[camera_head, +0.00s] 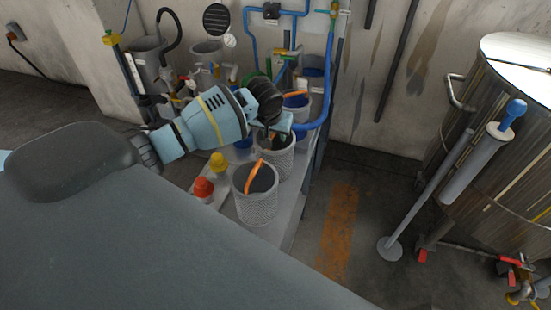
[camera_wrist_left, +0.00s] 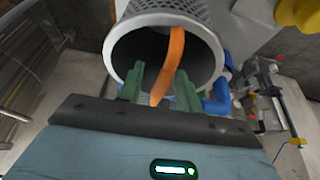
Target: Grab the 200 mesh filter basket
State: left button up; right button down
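Grey mesh filter baskets stand in a row on a narrow bench: a front one (camera_head: 255,207) with an orange strap handle, a middle one (camera_head: 279,163) partly hidden under my gripper, and a back one (camera_head: 296,112). I cannot read any mesh number. My left gripper (camera_head: 283,128) is over the middle basket. In the left wrist view its two green fingers (camera_wrist_left: 159,90) are apart at the mouth of a basket (camera_wrist_left: 176,18), with that basket's orange handle (camera_wrist_left: 175,62) appearing between them. I cannot tell whether they touch it. My right gripper is not in view.
A red-capped container (camera_head: 203,188) and a yellow-capped one (camera_head: 218,163) stand left of the baskets on the bench (camera_head: 284,212). Blue pipes (camera_head: 327,100) rise behind. A large steel tank (camera_head: 500,130) stands right. The floor between bench and tank is mostly clear.

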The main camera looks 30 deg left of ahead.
pick_arm(q)
jog(key=shift+w+f, duration=0.2)
jog(key=shift+f, duration=0.3)
grip_shut()
dwell(1.1)
